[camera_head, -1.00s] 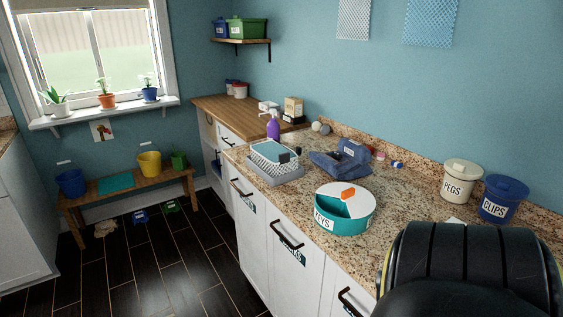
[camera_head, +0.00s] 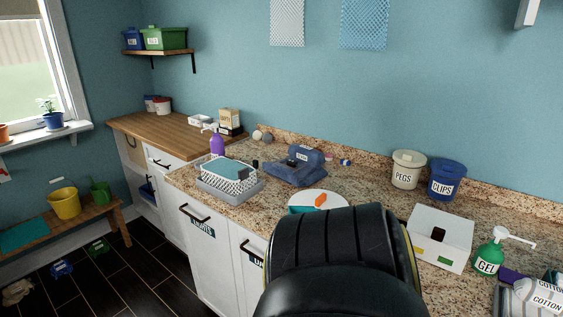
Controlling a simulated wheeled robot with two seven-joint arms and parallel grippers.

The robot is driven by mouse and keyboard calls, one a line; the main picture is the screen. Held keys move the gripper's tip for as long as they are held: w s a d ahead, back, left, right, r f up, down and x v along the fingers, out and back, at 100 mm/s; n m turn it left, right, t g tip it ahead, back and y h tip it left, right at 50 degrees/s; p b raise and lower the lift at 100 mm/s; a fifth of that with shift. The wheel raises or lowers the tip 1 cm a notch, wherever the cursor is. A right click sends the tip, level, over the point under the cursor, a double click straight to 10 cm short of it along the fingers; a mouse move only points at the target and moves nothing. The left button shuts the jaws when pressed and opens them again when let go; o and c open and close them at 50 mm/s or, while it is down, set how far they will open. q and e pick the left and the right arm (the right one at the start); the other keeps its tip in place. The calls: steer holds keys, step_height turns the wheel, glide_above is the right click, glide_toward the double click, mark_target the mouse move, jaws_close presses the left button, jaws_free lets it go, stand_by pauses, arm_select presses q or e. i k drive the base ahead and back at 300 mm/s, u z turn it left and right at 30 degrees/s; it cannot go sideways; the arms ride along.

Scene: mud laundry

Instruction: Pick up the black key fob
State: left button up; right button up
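I cannot make out the black key fob for certain. A dark shape (camera_head: 438,233) also shows in the white box (camera_head: 452,222). Neither gripper is in view.
The granite counter holds a wire basket (camera_head: 228,175), a purple spray bottle (camera_head: 217,143), a pegs bucket (camera_head: 408,169), a clips bucket (camera_head: 447,180) and a green gel pump bottle (camera_head: 488,258). A patch of counter right of the blue cloth is clear.

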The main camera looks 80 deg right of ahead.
mark_target(290, 162)
steer(key=z, duration=0.5)
steer(key=i, duration=1.9)
steer(key=z, duration=2)
steer(key=i, duration=0.85)
steer(key=z, duration=0.85)
